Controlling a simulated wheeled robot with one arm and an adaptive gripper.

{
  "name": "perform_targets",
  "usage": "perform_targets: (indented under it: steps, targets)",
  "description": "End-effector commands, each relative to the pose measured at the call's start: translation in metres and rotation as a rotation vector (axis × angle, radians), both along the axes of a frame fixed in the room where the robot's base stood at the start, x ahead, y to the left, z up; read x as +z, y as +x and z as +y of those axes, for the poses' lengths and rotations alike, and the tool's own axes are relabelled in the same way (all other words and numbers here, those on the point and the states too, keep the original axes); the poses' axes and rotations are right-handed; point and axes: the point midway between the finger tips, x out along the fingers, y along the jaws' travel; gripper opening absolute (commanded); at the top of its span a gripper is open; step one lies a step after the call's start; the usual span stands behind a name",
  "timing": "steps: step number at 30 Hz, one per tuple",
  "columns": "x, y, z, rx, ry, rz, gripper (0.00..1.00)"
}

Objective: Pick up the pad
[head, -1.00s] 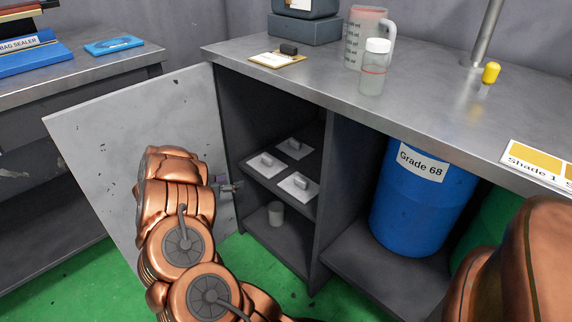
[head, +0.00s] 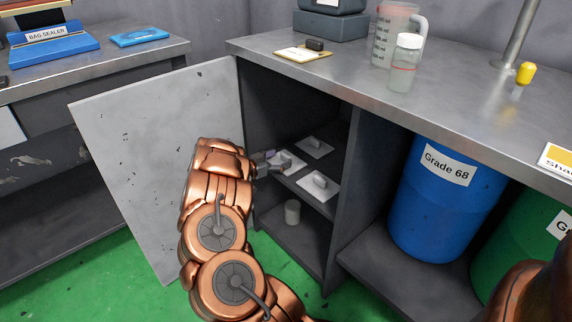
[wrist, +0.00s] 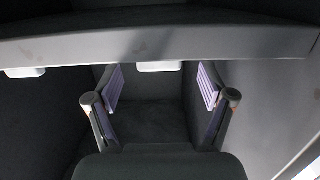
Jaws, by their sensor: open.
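Three white square pads, each with a grey block on top, lie on the middle shelf of the open cabinet: a left one (head: 289,166), a back one (head: 315,151) and a front right one (head: 312,196). My gripper (head: 268,162) is at the cabinet opening, beside the left pad and partly covering it. In the wrist view my gripper (wrist: 160,88) is open, with purple-lined fingers apart and nothing held between them. A pale edge (wrist: 160,66) shows beyond the fingertips, and another lies further left; I cannot tell which pads these are.
The open cabinet door (head: 165,165) stands left of my arm. The countertop (head: 350,80) overhangs the shelf. A pale cup (head: 292,212) stands on the cabinet floor. A divider (head: 345,195) separates the cabinet from a blue drum (head: 445,205) at right.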

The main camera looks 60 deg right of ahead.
Motion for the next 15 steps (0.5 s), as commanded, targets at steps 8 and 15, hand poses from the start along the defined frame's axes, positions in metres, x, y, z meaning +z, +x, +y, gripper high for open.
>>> perform_targets:
  steps: [8, 15]
  targets:
    - [-0.009, -0.01, -0.031, 0.001, 0.002, 0.0, 0.81]
    - [-0.007, -0.01, -0.032, 0.001, 0.002, 0.0, 0.79]
